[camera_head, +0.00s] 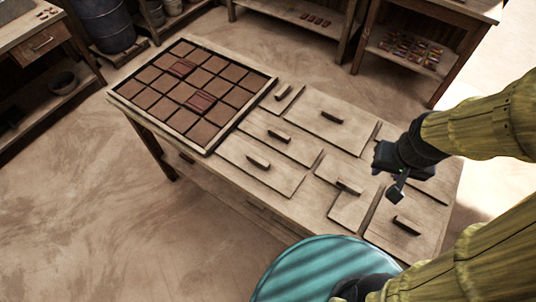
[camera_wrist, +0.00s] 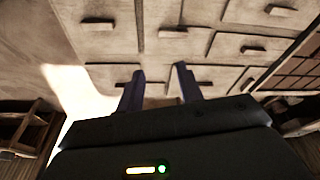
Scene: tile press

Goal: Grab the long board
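Several flat wooden boards with dark bar handles lie on the table. A wide board (camera_head: 318,129) is at the back middle, a slimmer one (camera_head: 296,147) left of it, and another wide one (camera_head: 247,172) at the front left. A board (camera_head: 385,233) lies at the near right. I cannot tell for sure which is the long board. My gripper (camera_head: 397,188) hangs above the right part of the table. In the wrist view my gripper (camera_wrist: 160,88) has its two fingers apart, with nothing held between them. Boards with handles show beyond the fingers. My gripper partly hides a board at the right.
A framed tray of brown tiles (camera_head: 233,130) fills the table's left end; two tiles are reddish and ridged. A teal round surface (camera_head: 315,272) is at the front. Shelves (camera_head: 410,62) and a blue barrel (camera_head: 103,24) stand behind. Open floor lies left of the table.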

